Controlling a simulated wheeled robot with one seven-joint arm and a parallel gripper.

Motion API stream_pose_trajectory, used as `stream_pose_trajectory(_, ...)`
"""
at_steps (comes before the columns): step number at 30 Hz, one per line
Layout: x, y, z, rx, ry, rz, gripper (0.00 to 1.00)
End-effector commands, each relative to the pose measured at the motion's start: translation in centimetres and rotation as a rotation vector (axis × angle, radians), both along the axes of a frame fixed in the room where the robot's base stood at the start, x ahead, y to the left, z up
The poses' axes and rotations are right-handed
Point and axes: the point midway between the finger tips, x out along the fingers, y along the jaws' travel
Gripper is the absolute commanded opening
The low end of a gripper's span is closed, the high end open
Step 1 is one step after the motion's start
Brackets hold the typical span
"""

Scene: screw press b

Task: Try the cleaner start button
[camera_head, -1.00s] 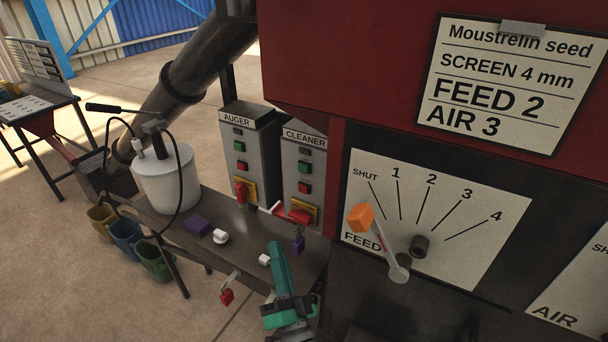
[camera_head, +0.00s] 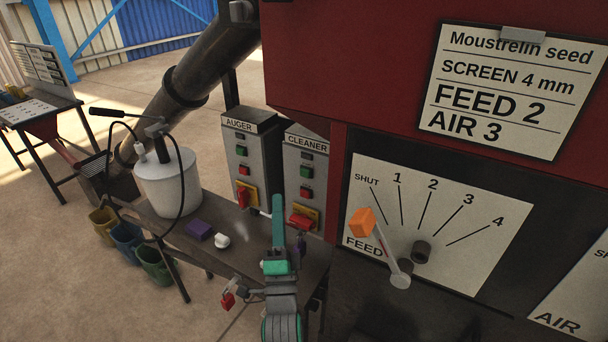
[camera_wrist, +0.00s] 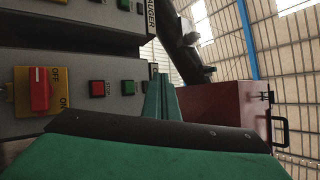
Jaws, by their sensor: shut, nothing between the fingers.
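The cleaner box (camera_head: 304,155) is a grey control box under the red machine body. Its green start button (camera_head: 304,171) sits above a red stop button (camera_head: 304,193). Below is a red switch handle (camera_head: 300,222) on a yellow plate, lying crosswise. In the wrist view, turned sideways, the green button (camera_wrist: 128,88), red STOP button (camera_wrist: 97,88) and red switch (camera_wrist: 39,90) show on the lower box. My gripper (camera_head: 277,198) is shut and empty, pointing up before the boxes, left of the cleaner buttons. Its teal fingers (camera_wrist: 161,92) appear right of the green button.
The AUGER box (camera_head: 243,155) stands just left. The bench holds a white pot (camera_head: 168,182), a purple block (camera_head: 200,230) and a white piece (camera_head: 222,241). The feed lever's orange knob (camera_head: 361,221) is at right.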

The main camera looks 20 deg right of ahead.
Motion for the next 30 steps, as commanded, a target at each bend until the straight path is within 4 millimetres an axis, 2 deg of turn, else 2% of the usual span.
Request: stream_pose_trajectory(30,1.5,-1.9,0.0,0.001,0.0,0.001,0.0)
